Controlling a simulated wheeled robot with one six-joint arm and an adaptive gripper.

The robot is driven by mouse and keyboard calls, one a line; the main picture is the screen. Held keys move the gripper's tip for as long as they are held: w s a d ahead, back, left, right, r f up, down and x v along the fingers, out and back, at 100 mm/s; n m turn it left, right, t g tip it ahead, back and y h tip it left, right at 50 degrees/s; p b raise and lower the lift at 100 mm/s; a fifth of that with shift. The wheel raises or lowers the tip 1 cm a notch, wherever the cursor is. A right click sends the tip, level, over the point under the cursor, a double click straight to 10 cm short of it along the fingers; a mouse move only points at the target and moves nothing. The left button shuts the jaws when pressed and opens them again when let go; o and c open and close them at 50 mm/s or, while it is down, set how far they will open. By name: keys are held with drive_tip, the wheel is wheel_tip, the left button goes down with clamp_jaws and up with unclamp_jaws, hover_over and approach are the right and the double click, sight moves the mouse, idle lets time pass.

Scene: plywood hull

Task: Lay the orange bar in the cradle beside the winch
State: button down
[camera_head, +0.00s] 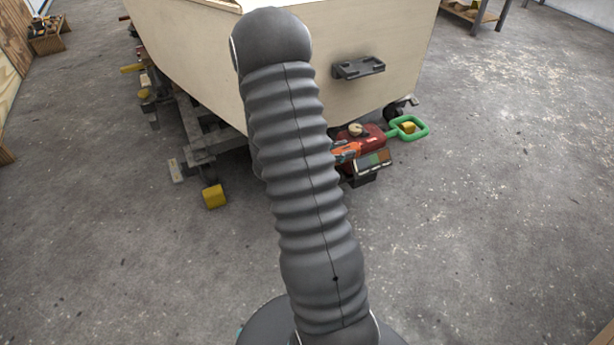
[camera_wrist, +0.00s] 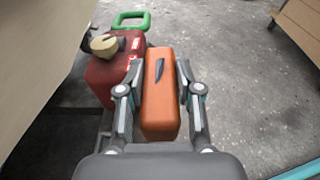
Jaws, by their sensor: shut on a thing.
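My gripper (camera_wrist: 160,72) is shut on the orange bar (camera_wrist: 160,112), with one finger on each long side. The bar has a dark mark on its upper face. The red winch (camera_wrist: 112,75), with a cream knob and green handle, is just left of the bar in the wrist view. In the head view the winch (camera_head: 371,138) sits low by the hull, and part of the orange bar (camera_head: 345,152) shows beside my arm.
The plywood hull (camera_head: 385,30) rises behind the winch and carries a small dark bracket (camera_head: 358,68). A metal trolley frame (camera_head: 213,145) with yellow blocks is under the hull at left. Concrete floor (camera_head: 500,220) is clear at right. My arm hides part of the scene.

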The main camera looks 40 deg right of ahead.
drive_tip(key=w+a+f, duration=0.1)
drive_tip(key=w+f, duration=0.1)
drive_tip(key=w, duration=0.1)
drive_tip(key=w+a+f, duration=0.2)
drive_tip(key=w, duration=0.1)
drive_tip(key=w+a+f, duration=0.1)
drive_tip(key=w+f, duration=0.2)
drive_tip(key=w, duration=0.1)
drive_tip(key=shift+w+a+b, duration=0.1)
drive_tip(key=shift+a+b, duration=0.2)
drive_tip(key=shift+b, duration=0.05)
drive_tip(key=shift+f, duration=1.95)
drive_tip(key=shift+f+b, duration=0.1)
drive_tip(key=shift+b, duration=0.2)
drive_tip(key=shift+f, duration=0.15)
drive_tip(key=c, duration=0.8)
unclamp_jaws()
drive_tip(key=shift+o, duration=0.2)
drive_tip(key=shift+a+r, duration=0.1)
drive_tip(key=shift+r, duration=0.2)
drive_tip(key=v, duration=1.1)
drive_tip(key=shift+w+a, duration=0.2)
drive_tip(key=shift+a, duration=0.15)
